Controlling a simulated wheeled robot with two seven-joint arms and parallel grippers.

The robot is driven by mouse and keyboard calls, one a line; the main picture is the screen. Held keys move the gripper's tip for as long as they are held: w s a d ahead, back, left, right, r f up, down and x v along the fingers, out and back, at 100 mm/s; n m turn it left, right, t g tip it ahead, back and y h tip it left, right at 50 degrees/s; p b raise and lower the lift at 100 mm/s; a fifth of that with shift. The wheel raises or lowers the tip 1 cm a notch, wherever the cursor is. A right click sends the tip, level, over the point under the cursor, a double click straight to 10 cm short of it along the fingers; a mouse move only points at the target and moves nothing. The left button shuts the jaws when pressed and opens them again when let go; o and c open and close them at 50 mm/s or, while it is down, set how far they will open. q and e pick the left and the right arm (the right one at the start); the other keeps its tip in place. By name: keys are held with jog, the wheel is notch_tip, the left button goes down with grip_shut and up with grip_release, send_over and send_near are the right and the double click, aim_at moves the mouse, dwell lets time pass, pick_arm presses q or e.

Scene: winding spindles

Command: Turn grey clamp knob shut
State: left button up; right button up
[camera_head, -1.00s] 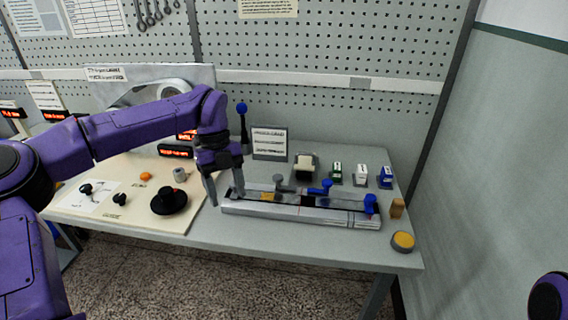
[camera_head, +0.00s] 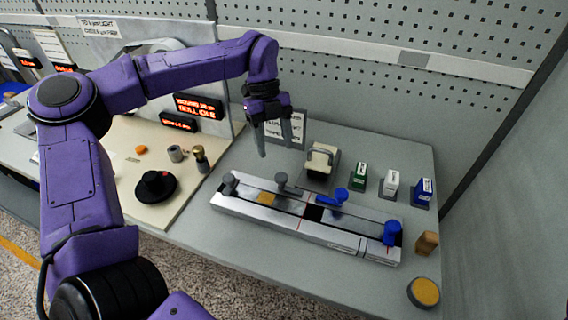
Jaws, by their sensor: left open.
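A long pale fixture (camera_head: 300,224) lies on the grey bench. It bears a grey knob (camera_head: 282,179) near its middle and a grey knob (camera_head: 230,180) at its left end. A blue knob with a lever (camera_head: 340,194) is right of the middle, and another blue knob (camera_head: 391,230) is at the right end. My left gripper (camera_head: 279,145) is open and empty, pointing down, with its fingertips above and behind the middle grey knob and apart from it. Whether either grey knob is tight cannot be told. My right gripper is out of view.
A cream-topped block (camera_head: 321,160) and green (camera_head: 359,176), white (camera_head: 390,184) and blue (camera_head: 421,192) boxes stand behind the fixture. A wooden block (camera_head: 426,243) and yellow button (camera_head: 424,292) are at the right.

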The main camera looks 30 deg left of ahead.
aim_at(281, 176)
pick_arm(q)
jog(key=x, duration=0.4)
jog(key=shift+s+r, duration=0.15)
jog(key=shift+s, duration=0.25)
jog(key=f, duration=0.2)
jog(key=d+f, duration=0.1)
jog(key=shift+w+d+f+p, duration=0.1)
jog(key=shift+w+f+p, duration=0.2)
jog(key=shift+p, duration=0.1)
jog(key=shift+s, duration=0.35)
jog(key=c, duration=1)
